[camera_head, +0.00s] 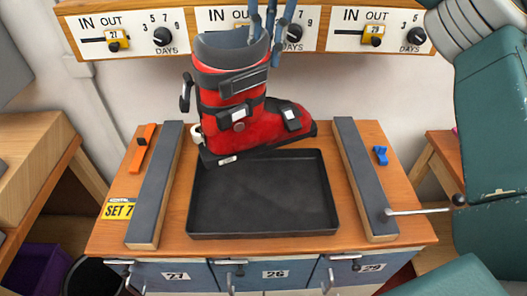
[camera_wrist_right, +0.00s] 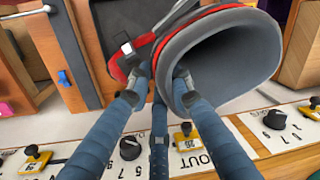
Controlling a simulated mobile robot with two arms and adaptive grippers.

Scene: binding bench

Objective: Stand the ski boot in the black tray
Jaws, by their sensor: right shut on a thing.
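The red and grey ski boot (camera_head: 250,115) is upright at the back of the bench, toe to the right. Its sole overlaps the rear left rim of the black tray (camera_head: 262,232) in the head view; I cannot tell whether it touches the rim. The tray is empty. My right gripper (camera_head: 268,32) comes from above, its blue fingers shut on the boot's grey cuff. The right wrist view shows the boot's open top (camera_wrist_right: 235,55) and the gripper's fingertips (camera_wrist_right: 163,88) at the cuff. My left gripper is not in view.
Grey-topped rails (camera_head: 155,185) and (camera_head: 365,180) flank the tray. An orange tool (camera_head: 143,147) and a SET 7 card (camera_head: 119,209) lie left, a blue clip (camera_head: 381,155) right. A metal rod with a black knob (camera_head: 458,200) sticks out right. Dial panels (camera_head: 130,34) line the back.

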